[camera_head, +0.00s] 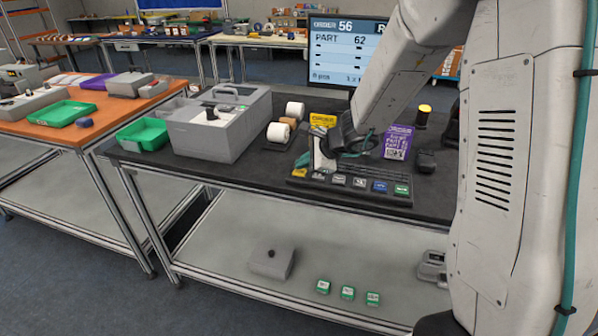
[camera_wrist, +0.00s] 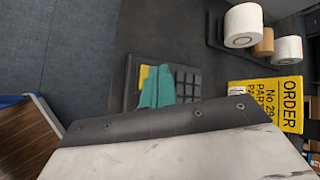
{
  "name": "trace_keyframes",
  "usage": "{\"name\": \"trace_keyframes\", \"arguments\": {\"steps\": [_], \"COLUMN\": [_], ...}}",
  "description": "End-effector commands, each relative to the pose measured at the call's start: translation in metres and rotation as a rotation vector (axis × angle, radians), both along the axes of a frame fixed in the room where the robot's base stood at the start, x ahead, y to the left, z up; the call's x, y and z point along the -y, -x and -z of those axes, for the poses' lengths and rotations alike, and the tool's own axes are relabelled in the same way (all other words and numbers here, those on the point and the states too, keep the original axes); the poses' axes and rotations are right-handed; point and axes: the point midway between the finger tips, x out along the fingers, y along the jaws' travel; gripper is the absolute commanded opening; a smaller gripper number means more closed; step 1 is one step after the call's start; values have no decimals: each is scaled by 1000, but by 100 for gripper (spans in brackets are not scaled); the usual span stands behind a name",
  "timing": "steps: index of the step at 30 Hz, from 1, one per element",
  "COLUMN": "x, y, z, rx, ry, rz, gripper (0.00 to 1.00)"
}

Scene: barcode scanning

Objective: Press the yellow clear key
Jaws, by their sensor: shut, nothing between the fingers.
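The yellow key (camera_head: 300,173) is at the left end of a dark key panel (camera_head: 345,193) near the front edge of the black table. The panel also carries several white, blue and green keys. My gripper (camera_head: 303,160) is shut and empty, its teal fingertips pointing down just above the yellow key. In the wrist view the shut fingertips (camera_wrist: 157,88) cover part of the yellow key (camera_wrist: 145,74); only its upper left part shows. I cannot tell whether the tips touch it.
A yellow order box (camera_head: 322,119) and a purple box (camera_head: 397,142) stand behind the panel. Label rolls (camera_head: 294,110) and a grey machine (camera_head: 215,135) are to the left. A monitor (camera_head: 345,50) reading ORDER 56 is at the back. A dark device (camera_head: 426,161) lies right.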

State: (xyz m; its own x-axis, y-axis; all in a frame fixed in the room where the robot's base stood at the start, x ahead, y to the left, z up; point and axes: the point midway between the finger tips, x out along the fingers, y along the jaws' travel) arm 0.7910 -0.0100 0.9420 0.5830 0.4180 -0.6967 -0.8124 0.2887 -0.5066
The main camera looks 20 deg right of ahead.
Motion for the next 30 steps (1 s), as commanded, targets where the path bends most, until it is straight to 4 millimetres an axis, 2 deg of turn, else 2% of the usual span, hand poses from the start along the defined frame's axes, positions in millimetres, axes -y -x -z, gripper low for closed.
{"name": "trace_keyframes", "arguments": {"steps": [4, 14, 30], "x": [0, 0, 0], "y": [0, 0, 0], "z": [-7, -9, -55], "rx": [1, 0, 2], "ry": [1, 1, 2], "rz": [0, -1, -2], "gripper": [0, 0, 0]}}
